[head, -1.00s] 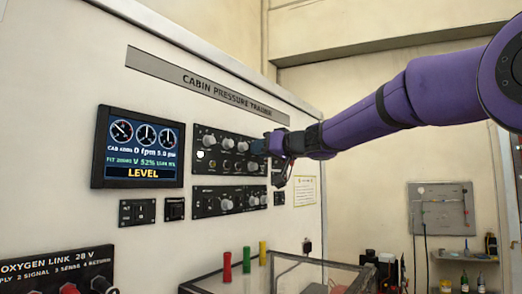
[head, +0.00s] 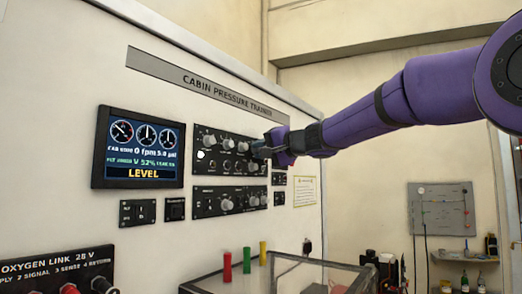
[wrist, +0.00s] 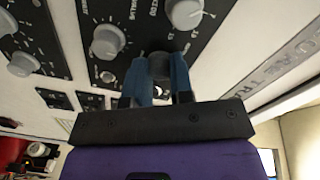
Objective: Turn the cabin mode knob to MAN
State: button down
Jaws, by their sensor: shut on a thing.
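The upper black control panel (head: 225,158) carries several grey knobs and sits below the CABIN PRESSURE TRAINER sign. My gripper (head: 262,148) is at this panel's right end, reaching in from the right. In the wrist view, my gripper's two blue fingers (wrist: 160,80) are shut on a dark grey knob (wrist: 158,64), one finger on each side. The fingers hide most of this knob. Its label and pointer cannot be read, so I cannot tell its setting.
A display screen (head: 139,147) reads LEVEL, left of the panel. A lower panel (head: 230,201) with more knobs is just below. Two grey knobs (wrist: 107,41) and (wrist: 185,13) stand close to my fingers. A clear-topped case (head: 300,275) stands below in front.

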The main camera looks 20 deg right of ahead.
jog(key=m, duration=0.4)
jog(key=shift+m, duration=2.2)
jog(key=c, duration=1)
grip_release()
jog(key=v, duration=1)
jog(key=shift+s+d, duration=0.25)
jog(key=shift+d, duration=0.15)
